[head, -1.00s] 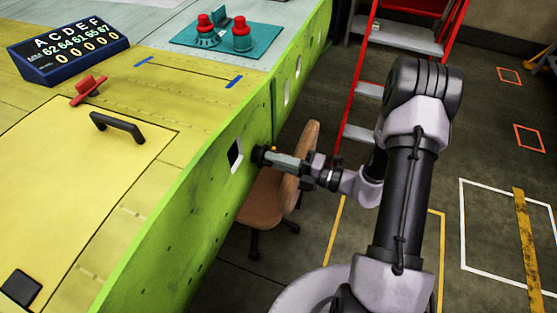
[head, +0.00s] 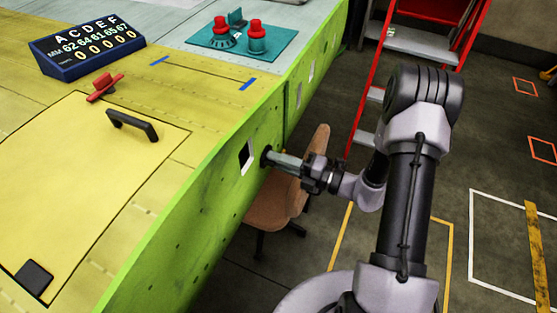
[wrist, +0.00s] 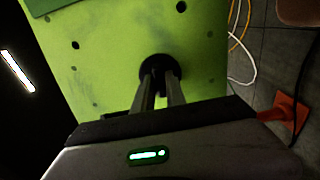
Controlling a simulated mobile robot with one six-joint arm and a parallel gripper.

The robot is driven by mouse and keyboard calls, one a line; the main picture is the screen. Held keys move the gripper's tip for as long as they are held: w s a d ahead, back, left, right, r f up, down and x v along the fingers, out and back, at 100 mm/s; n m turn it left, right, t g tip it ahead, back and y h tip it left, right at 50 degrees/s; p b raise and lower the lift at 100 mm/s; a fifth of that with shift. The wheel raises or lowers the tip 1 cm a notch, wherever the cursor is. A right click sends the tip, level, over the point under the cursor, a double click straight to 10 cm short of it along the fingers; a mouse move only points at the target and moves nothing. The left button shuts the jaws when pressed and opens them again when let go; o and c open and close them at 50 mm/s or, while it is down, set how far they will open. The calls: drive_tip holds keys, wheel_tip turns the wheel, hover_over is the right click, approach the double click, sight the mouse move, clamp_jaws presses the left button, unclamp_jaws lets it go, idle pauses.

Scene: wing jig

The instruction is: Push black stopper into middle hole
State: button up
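The black stopper (wrist: 159,66) shows as a round dark disc against the green panel (wrist: 115,35) in the wrist view. In the head view the stopper (head: 266,157) is at the panel's outer face, just right of a square opening. My gripper (wrist: 160,78) has its two fingers close together on the stopper, with a narrow gap between them. In the head view my gripper (head: 272,159) points left at the panel. The stopper appears to touch the panel and hides whatever hole is behind it; its depth cannot be told. Dark open holes show at upper left (wrist: 75,45) and upper right (wrist: 181,6).
A brown chair (head: 275,205) stands below and behind my gripper. A red step ladder (head: 420,45) stands behind my arm. A dark display box (head: 87,47) and a teal fixture (head: 243,43) lie on the wing top.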

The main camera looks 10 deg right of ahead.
drive_tip(key=o, duration=0.4)
drive_tip(key=shift+c, duration=0.2)
drive_tip(key=p+v, duration=0.4)
drive_tip(key=v, duration=1.3)
drive_tip(key=shift+s+d, duration=0.15)
